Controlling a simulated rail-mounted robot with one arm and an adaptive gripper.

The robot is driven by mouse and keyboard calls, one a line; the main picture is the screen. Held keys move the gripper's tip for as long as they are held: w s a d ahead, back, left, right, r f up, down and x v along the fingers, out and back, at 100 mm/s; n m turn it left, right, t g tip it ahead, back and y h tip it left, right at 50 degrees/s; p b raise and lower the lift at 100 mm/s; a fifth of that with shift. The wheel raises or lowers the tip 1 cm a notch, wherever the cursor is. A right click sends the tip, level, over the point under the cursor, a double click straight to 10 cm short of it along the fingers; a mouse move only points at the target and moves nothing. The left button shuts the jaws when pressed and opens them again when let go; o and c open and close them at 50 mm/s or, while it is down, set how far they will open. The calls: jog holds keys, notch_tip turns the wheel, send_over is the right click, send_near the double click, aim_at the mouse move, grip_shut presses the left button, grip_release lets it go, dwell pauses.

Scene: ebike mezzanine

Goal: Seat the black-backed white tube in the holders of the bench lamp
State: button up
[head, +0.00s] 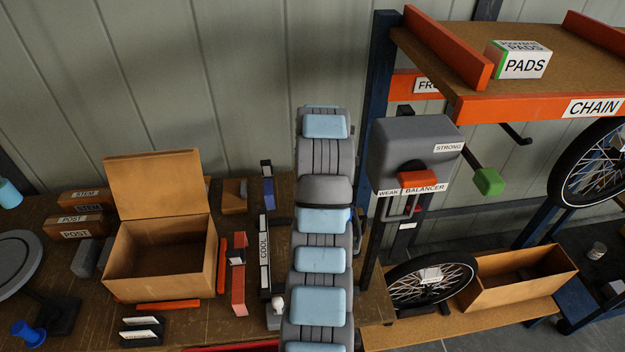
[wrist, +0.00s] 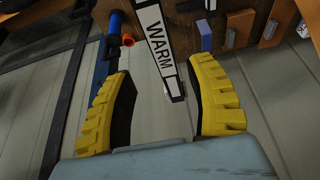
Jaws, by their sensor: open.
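My gripper (wrist: 160,70) shows in the wrist view with its two yellow, ribbed fingers wide apart and nothing clamped between them. A white strip marked WARM (wrist: 157,38), with black at its edge and end, shows in the gap between the fingers; I cannot tell how far beyond them it is. In the head view a similar white strip marked COOL (head: 264,250), with black ends, is on the bench left of my arm. I cannot tell which strip is the task's tube. The lamp's holders are not clearly identifiable. My gripper is hidden in the head view.
An open cardboard box (head: 160,290) stands on the wooden bench (head: 75,325), left of red parts (head: 238,285). A grey balancer box (head: 415,145) and an orange-edged shelf (head: 545,103) stand right of my arm.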

jog(key=shift+v, duration=1.05)
